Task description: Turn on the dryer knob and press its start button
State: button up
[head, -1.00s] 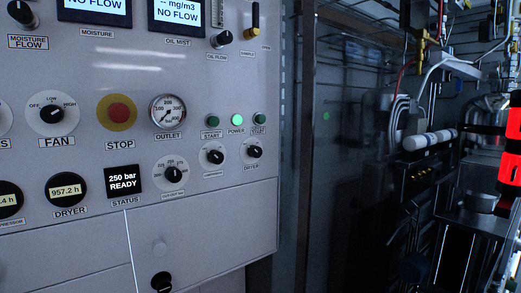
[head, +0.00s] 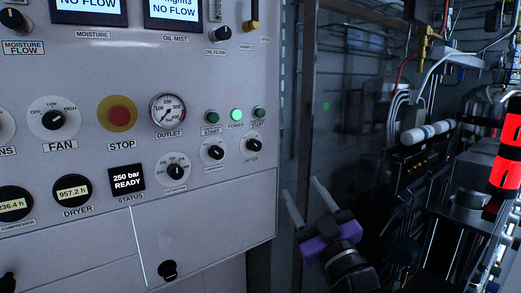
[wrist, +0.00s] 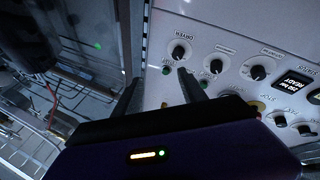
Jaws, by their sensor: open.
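The dryer knob (head: 254,145) is a black pointer knob on a white disc at the panel's right side. The start button (head: 259,112) above it is small and green; its label is too small to read surely. In the wrist view, the dryer knob (wrist: 178,52) and a green button beside it (wrist: 167,70) show just beyond the fingertips. My gripper (head: 300,187) is open and empty, below and right of the knob in the head view, touching neither control. In the wrist view, its fingers (wrist: 160,77) point toward the panel.
Another knob (head: 213,152) sits close left of the dryer knob. A green START button (head: 212,116) and a lit green POWER lamp (head: 236,114) are nearby. The status display (head: 127,179) reads 250 bar READY. A dark frame post (head: 298,120) stands right of the panel.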

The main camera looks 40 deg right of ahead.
aim_at(257, 147)
jog(key=w+d+r+n+y+p, duration=0.1)
jog(key=w+d+r+n+y, duration=0.15)
jog(key=r+n, duration=0.3)
jog(key=w+d+r+n+y, duration=0.1)
jog(key=w+r+n, duration=0.25)
jog(key=r, duration=0.25)
jog(key=shift+w+a+f+n+g+y+p, duration=0.5)
jog(key=shift+w+f+n, duration=0.35)
jog(key=shift+w+n, duration=0.65)
jog(key=shift+w+a+f+n+g+y+p, duration=0.4)
jog(key=shift+w+f+n+g, duration=0.45)
jog(key=shift+w, duration=1)
jog(key=shift+w+a+f+n+g+y+p, duration=0.45)
jog(key=shift+w+f+n, duration=0.4)
jog(key=shift+w+n, duration=0.75)
grip_shut()
